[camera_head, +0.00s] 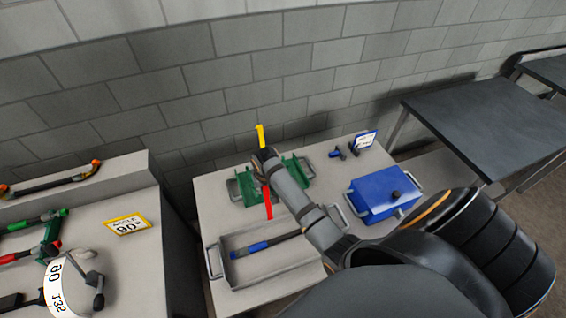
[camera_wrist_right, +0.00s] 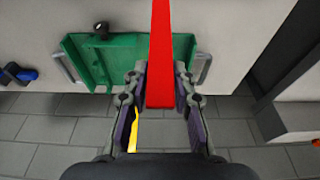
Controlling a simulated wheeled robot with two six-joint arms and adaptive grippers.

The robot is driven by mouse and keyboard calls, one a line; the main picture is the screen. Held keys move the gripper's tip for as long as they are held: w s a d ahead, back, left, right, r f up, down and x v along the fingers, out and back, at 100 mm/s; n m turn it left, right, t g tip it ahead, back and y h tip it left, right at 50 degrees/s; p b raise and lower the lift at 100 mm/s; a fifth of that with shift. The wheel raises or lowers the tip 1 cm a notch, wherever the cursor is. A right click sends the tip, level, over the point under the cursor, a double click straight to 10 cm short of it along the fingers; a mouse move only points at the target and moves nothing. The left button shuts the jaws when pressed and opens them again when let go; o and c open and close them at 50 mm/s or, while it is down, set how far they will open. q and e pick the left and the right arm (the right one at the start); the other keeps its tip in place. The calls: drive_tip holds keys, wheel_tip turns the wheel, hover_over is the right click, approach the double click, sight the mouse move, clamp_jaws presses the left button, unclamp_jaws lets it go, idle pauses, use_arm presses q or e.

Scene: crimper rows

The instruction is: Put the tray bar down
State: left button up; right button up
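My right gripper (camera_head: 266,164) is above the table at the green tray (camera_head: 246,184). It is shut on a long bar with a red part (camera_head: 268,205) and a yellow part (camera_head: 261,136). In the right wrist view the red part (camera_wrist_right: 161,50) runs between the fingers (camera_wrist_right: 161,85), with yellow (camera_wrist_right: 132,128) showing below the left finger. The bar is over the green tray (camera_wrist_right: 85,62) in that view; the gap beneath it cannot be judged. A grey tray (camera_head: 222,278) nearer me holds a blue-handled bar (camera_head: 258,246). My left gripper is not in view.
A blue lidded box (camera_head: 378,198) stands on the table's right, with small blue parts (camera_head: 337,153) and a sign (camera_head: 365,140) behind. At left, another table holds tools, a yellow sign (camera_head: 128,224) and a white labelled object (camera_head: 66,288). A dark table (camera_head: 490,120) is at far right.

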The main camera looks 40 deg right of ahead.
drive_tip(key=shift+c, duration=0.6)
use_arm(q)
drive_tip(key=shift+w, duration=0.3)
